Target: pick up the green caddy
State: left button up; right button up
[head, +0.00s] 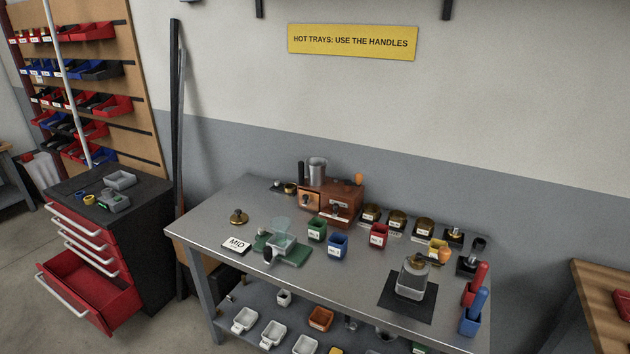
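The green caddy (317,229) is a small open-topped box with a white label on its front. It stands upright on the grey metal workbench (210,215), left of a blue caddy (337,244) and in front of the orange-brown wooden roaster box (338,207). A red caddy (378,235) stands further right. Neither of my grippers shows in the head view.
A green scale-like base with a clear cup (282,235) stands close left of the green caddy. A "MID" card (236,245) lies at the bench's left.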

aim_at(317, 230)
jog(key=i+j+u, duration=0.15)
jog(key=i, duration=0.4)
jog(key=i+j+u, duration=0.1)
jog(key=i, duration=0.5)
jog(key=i+l, duration=0.25)
jog(key=i, duration=0.2)
